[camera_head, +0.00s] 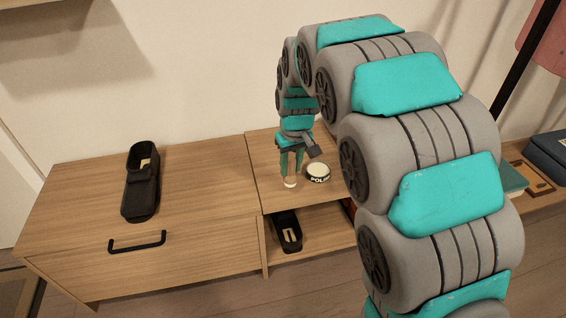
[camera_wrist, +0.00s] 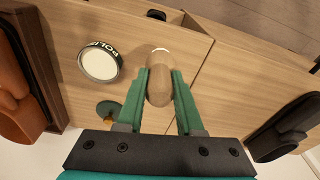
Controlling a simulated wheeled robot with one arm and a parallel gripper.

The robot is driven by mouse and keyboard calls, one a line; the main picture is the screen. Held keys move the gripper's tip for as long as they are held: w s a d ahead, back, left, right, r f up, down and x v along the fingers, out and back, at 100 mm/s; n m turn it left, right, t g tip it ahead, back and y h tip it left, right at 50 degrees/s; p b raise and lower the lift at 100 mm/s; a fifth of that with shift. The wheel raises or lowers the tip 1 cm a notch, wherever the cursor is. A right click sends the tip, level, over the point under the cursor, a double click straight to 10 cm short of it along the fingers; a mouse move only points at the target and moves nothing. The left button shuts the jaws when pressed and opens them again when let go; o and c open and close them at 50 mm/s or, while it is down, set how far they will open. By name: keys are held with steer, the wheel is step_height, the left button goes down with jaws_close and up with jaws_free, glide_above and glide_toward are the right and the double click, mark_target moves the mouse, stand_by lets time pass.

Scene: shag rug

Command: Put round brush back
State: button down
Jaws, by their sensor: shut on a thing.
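The round brush (camera_wrist: 159,88) has a rounded brown wooden handle, with a pale rim at its far end in the wrist view. My gripper (camera_wrist: 160,76) is shut on the handle, one green finger on each side. In the head view, my gripper (camera_head: 291,158) points down over the right part of the cabinet top, with the pale lower end of the brush (camera_head: 290,182) below the fingers. The brush looks roughly upright. I cannot tell whether it touches the wood. A round polish tin (camera_head: 318,172) stands just right of it; it also shows in the wrist view (camera_wrist: 99,62).
Another dark shoe (camera_head: 287,231) sits in the open shelf below. A brown shoe (camera_wrist: 18,95) and a small green disc (camera_wrist: 108,108) show in the wrist view. Blue boxes (camera_head: 549,155) stand far right.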

steer(key=shift+w+a+f+p, duration=0.15)
steer(key=shift+w+a+f, duration=0.2)
steer(key=shift+w+f, duration=0.4)
steer(key=shift+w+a+f+p, duration=0.2)
steer(key=shift+w+a+f, duration=0.2)
steer(key=shift+w+f, duration=0.35)
steer(key=shift+w+a+f+p, duration=0.15)
steer(key=shift+w+a+f, duration=0.3)
steer(key=shift+w, duration=0.45)
steer(key=shift+d+f, duration=0.1)
steer(key=shift+f, duration=0.05)
steer(key=c, duration=0.6)
jaws_free()
steer(key=shift+o, duration=0.2)
